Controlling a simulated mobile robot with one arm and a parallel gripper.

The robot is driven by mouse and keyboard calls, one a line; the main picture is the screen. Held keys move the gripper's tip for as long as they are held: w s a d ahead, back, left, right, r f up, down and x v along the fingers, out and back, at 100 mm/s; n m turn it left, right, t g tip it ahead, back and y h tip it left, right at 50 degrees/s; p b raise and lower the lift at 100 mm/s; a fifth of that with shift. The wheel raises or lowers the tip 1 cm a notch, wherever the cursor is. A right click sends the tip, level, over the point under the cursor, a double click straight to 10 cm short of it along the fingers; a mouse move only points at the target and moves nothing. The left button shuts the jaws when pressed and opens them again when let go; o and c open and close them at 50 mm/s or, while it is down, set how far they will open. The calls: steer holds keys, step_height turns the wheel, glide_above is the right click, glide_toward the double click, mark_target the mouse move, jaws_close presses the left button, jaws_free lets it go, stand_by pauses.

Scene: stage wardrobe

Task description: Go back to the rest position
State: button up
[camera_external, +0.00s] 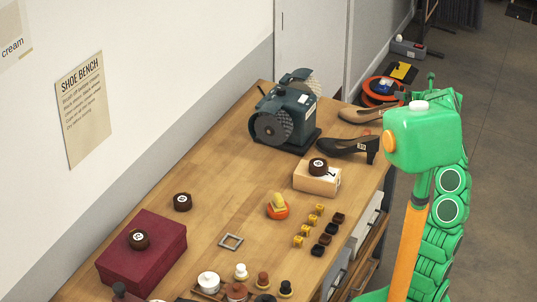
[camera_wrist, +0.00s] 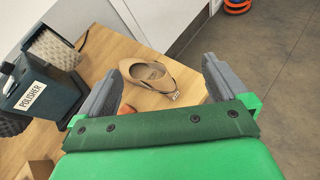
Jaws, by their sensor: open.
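My gripper (camera_wrist: 162,66) shows in the wrist view with its two grey fingers spread wide apart and nothing between them. A beige shoe (camera_wrist: 148,76) lies on the wooden bench beyond the fingers, seen through the gap and apart from them. In the external view my green arm stands at the right, beside the bench's right edge. Its upper part is raised near the beige shoe (camera_external: 364,115) and the black heeled shoe (camera_external: 348,146). The fingers are mostly hidden there behind my arm.
A polisher (camera_external: 287,118) stands at the back of the bench (camera_external: 226,200). Open floor (camera_external: 490,140) lies to the right.

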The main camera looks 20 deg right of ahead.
steer(key=s+d+r+m+h, duration=0.2)
steer(key=d+r+m+h, duration=0.15)
steer(key=r+m, duration=0.3)
steer(key=s+a+r+m+g+h, duration=0.1)
steer(key=s+r+m+g+h, duration=0.15)
steer(key=s+m, duration=0.5)
steer(key=s+a+r+m+g+h, duration=0.1)
steer(key=s+r+m+g+h, duration=0.15)
steer(key=s+m, duration=0.45)
steer(key=s+a+f+m+g+y, duration=0.2)
steer(key=s+a+m+g, duration=0.1)
steer(key=s+a, duration=0.9)
steer(key=s+a+f+m+g+y, duration=0.2)
steer(key=s+a+m, duration=0.4)
steer(key=s+a, duration=0.5)
steer(key=s+a+f+m+g+y, duration=0.3)
steer(key=s+a, duration=0.9)
steer(key=s, duration=0.9)
steer(key=shift+a+f+m+g, duration=0.35)
steer(key=shift+f+m+g, duration=0.15)
steer(key=shift+m+g, duration=0.45)
